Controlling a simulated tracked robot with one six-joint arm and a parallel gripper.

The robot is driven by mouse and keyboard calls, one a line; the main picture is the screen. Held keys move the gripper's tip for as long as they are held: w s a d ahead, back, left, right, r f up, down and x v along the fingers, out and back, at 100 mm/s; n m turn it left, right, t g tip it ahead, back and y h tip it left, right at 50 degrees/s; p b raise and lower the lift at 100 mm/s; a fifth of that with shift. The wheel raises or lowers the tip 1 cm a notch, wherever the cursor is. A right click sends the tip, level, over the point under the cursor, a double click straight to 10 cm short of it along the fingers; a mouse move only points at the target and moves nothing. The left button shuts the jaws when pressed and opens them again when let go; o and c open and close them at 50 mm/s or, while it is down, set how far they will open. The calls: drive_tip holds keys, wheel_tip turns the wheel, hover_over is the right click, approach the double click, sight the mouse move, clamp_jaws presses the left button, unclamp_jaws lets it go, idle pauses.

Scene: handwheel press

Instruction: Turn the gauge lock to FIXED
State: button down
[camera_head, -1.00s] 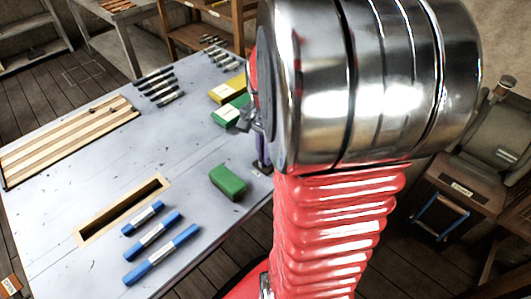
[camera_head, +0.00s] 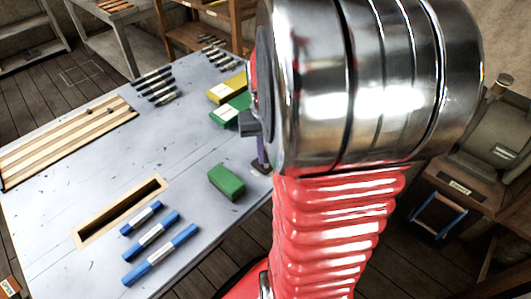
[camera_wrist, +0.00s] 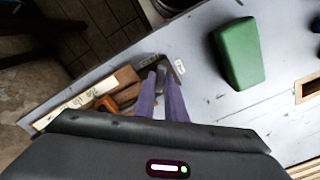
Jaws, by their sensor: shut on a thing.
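My gripper (camera_wrist: 161,80) shows in the wrist view with its two purple fingers closed around a narrow grey piece at the bench edge, seemingly the gauge lock (camera_wrist: 160,72). Its pointer and most of its shape are hidden between the fingers. A dark metal bracket and a small white tag (camera_wrist: 180,66) sit just beside it; the tag's lettering is too small to read. In the head view, a purple finger (camera_head: 262,151) reaches down to the bench edge beside my silver wrist, which hides the rest.
A green block (camera_head: 227,182) lies near the grip and also shows in the wrist view (camera_wrist: 238,53). Blue bars (camera_head: 155,240) lie beside a wood-framed slot (camera_head: 121,212). A labelled wooden strip (camera_wrist: 85,99) runs along the bench edge. The bench middle is clear.

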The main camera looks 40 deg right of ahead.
drive_tip(key=n, duration=0.3)
drive_tip(key=shift+d+n, duration=0.1)
drive_tip(key=shift+n, duration=0.3)
drive_tip(key=shift+d+n, duration=0.1)
drive_tip(key=shift+n, duration=1.8)
drive_tip(key=c, duration=1.8)
unclamp_jaws()
drive_tip(key=shift+s, duration=0.1)
wheel_tip(320, 180, up, 14)
